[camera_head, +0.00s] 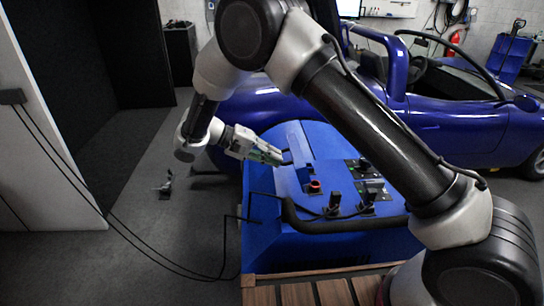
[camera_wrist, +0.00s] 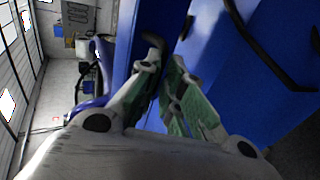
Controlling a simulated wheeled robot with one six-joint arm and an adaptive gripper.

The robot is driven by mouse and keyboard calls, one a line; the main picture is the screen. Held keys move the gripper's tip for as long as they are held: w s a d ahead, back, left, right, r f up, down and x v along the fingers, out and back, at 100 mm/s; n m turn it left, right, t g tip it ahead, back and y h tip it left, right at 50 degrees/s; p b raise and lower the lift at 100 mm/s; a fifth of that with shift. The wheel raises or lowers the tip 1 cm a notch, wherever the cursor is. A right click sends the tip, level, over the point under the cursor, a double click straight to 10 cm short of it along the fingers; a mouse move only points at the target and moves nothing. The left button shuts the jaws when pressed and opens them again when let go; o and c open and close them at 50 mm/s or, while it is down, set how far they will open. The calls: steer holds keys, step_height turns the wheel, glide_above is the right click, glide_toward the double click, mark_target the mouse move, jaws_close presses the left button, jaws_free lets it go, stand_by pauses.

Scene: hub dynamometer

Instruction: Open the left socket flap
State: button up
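In the head view, several small dark sockets and plugs sit on the sloped top of a blue machine housing (camera_head: 262,213). One dark upright fitting (camera_head: 333,203) stands left of another (camera_head: 367,205). I cannot tell which part is the left socket flap or whether it is open. My gripper (camera_head: 281,158) is at the housing's upper left, away from these fittings. In the wrist view its green-padded fingers (camera_wrist: 165,62) converge with a narrow gap at the tips. A dark bent bar (camera_wrist: 152,42) shows beside the left fingertip; contact is unclear.
A red ring-shaped part (camera_head: 315,186) sits on the housing. A blue car (camera_head: 440,120) stands behind. My arm crosses over the right side. The floor at left is mostly clear.

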steer(key=o, duration=0.3)
steer(key=shift+s+d+f, duration=0.2)
steer(key=shift+d+f, duration=0.2)
steer(key=shift+f, duration=0.3)
steer(key=shift+o, duration=1.2)
steer(key=shift+d, duration=0.15)
steer(key=shift+w+a+r, duration=0.1)
steer(key=shift+a+r, duration=0.05)
steer(key=shift+a, duration=0.1)
steer(key=shift+c, duration=0.3)
steer(key=v, duration=1.2)
steer(key=shift+w, duration=0.25)
